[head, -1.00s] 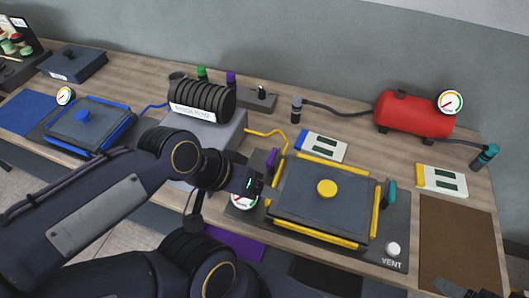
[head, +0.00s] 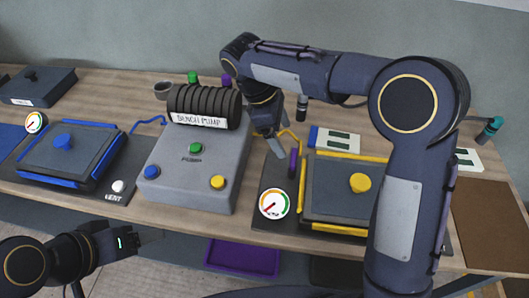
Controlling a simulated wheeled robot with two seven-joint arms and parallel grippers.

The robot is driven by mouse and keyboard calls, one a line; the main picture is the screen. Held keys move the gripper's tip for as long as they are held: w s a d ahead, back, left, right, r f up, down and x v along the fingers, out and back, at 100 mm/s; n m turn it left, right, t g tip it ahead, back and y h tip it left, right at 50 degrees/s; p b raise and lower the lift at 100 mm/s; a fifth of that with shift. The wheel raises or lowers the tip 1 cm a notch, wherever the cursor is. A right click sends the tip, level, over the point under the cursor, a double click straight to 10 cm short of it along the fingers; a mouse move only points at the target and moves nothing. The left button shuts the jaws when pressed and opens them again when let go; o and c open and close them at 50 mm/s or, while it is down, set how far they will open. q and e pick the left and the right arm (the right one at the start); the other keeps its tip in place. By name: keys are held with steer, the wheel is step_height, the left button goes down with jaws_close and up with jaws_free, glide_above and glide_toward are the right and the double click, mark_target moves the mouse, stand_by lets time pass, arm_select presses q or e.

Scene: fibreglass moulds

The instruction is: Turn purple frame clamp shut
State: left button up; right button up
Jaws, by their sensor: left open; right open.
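The purple clamp (head: 293,162) is a small upright handle at the left edge of the yellow-edged mould frame (head: 329,190), just behind its gauge (head: 274,204). My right arm reaches across from the right. Its gripper (head: 274,130) is open, pointing down, a little behind and left of the purple clamp. The fingers look apart from the clamp, though the exact gap is hard to tell. My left gripper (head: 148,241) is open and empty at the lower left, in front of the bench edge. My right arm hides the right side of the mould frame.
The grey pump (head: 197,160) with its black ribbed cylinder stands left of the clamp. A blue-edged mould (head: 68,155) sits farther left, and a purple tray (head: 243,258) lies below the bench front.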

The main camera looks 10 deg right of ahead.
mark_target(294, 156)
steer(key=x, duration=0.7)
steer(key=shift+s+d+f, duration=0.1)
steer(key=shift+d+f, duration=0.1)
steer(key=shift+f, duration=0.05)
steer(key=c, duration=1)
